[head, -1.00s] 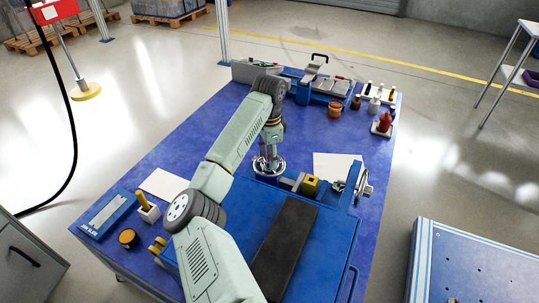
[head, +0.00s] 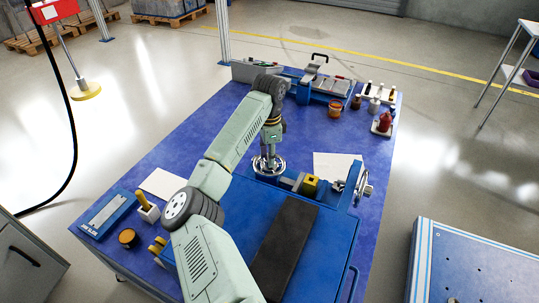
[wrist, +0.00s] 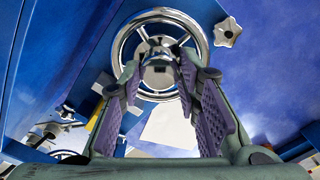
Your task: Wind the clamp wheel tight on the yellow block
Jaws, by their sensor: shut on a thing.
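The chrome clamp wheel (head: 270,173) lies flat at the left end of the clamp on the blue bench, under my gripper (head: 268,150). In the wrist view the wheel (wrist: 204,42) shows its round rim, spokes and hub. My gripper's two purple-padded fingers (wrist: 158,70) reach to the wheel's middle and are shut on it; the exact contact is partly hidden. Whether the jaw touches the block is too small to tell.
A second chrome handwheel (head: 363,187) stands at the clamp's right side. A long black pad (head: 284,240) lies in front on the blue fixture. White paper (head: 336,163) lies behind the clamp. Pots and bottles (head: 376,105) stand at the back right.

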